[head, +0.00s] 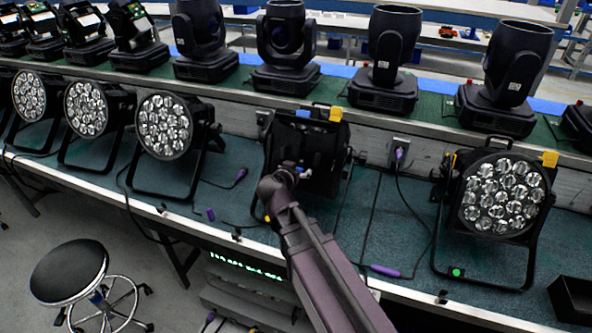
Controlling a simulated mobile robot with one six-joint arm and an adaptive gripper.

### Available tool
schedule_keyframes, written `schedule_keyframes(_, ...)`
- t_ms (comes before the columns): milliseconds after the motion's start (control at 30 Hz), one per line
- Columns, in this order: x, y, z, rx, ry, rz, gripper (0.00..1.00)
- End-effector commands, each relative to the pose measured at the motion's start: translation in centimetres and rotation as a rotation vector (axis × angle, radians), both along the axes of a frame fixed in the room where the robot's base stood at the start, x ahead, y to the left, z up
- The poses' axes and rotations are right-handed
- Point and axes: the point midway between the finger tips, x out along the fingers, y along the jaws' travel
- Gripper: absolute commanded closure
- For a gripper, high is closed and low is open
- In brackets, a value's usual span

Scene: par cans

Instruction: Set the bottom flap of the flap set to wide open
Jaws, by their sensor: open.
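A par can with a black flap set (322,135) stands at the middle of the bench, behind the end of my arm. Its upper edge carries a yellow tab and a small blue piece. The dark flaps cover its face, so no lenses show. My gripper (292,168) is in front of the lower part of the set, small and partly hidden by my own wrist. It is open, with nothing seen in it. The bottom flap is largely hidden behind my wrist, and I cannot tell its angle or whether my gripper touches it.
Several lens-faced par cans (165,127) stand at the left, and another (500,196) at the right. Moving-head lights (286,45) line the shelf behind. Loose cables with purple connectors (385,271) lie on the bench. A black open box (572,300) and a stool (69,272) are nearby.

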Motion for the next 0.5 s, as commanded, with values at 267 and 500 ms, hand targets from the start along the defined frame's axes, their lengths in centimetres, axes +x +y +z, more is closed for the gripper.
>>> schedule_keyframes(267, -0.03, 0.19, 0.0, 0.0, 0.0, 0.002, 0.86)
schedule_keyframes(500, -0.11, 0.44, -0.02, 0.0, 0.0, 0.006, 0.91)
